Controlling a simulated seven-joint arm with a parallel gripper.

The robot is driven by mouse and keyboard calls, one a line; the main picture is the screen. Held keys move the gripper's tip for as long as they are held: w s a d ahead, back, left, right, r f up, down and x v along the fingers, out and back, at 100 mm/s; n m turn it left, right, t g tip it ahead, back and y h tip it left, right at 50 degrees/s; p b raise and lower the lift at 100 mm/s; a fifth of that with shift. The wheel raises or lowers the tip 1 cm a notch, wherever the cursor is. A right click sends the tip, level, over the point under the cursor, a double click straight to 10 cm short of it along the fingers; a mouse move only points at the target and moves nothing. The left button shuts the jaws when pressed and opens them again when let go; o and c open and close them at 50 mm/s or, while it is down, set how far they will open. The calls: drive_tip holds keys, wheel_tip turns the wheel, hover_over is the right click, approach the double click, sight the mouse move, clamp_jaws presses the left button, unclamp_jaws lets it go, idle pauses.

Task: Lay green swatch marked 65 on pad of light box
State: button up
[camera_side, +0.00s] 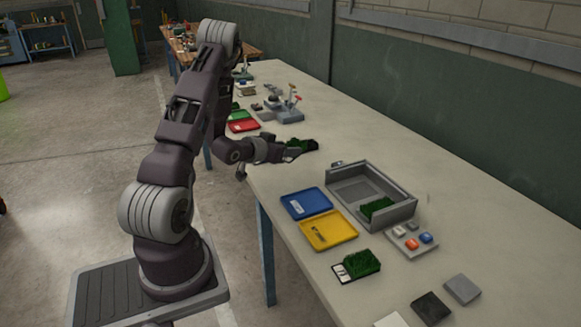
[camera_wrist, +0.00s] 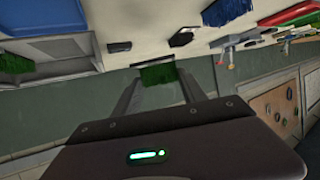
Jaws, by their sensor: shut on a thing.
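My gripper (camera_side: 306,146) is shut on a small dark green swatch (camera_side: 296,143), above the table to the left of the light box in the side view. In the wrist view the swatch (camera_wrist: 157,77) sits between my two fingers (camera_wrist: 158,93); no number is readable on it. The grey open light box (camera_side: 343,208) stands on the table, and its wall shows at the left of the wrist view (camera_wrist: 60,72). Another green swatch (camera_side: 377,207) lies inside the box at its near end. The grey pad area (camera_side: 352,189) beside it looks bare.
Blue (camera_side: 306,203) and yellow (camera_side: 328,231) trays lie in front of the box. A button panel (camera_side: 411,238) and a labelled green swatch (camera_side: 360,264) are nearer the camera. Red (camera_side: 243,126) and green trays and a tool stand (camera_side: 286,110) lie farther back.

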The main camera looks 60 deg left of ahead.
sight(349, 194)
drive_tip(key=w+d+r+m+t+h, duration=0.2)
drive_tip(key=w+d+m+h, duration=0.45)
drive_tip(key=w+d, duration=0.75)
drive_tip(key=shift+n+g, duration=0.25)
drive_tip(key=shift+g, duration=0.05)
drive_tip(key=f, duration=1)
drive_tip(key=shift+w+d, duration=0.1)
drive_tip(key=shift+d, duration=0.1)
drive_tip(key=shift+f, duration=0.15)
drive_tip(key=o, duration=1.3)
drive_tip(key=shift+f, duration=0.15)
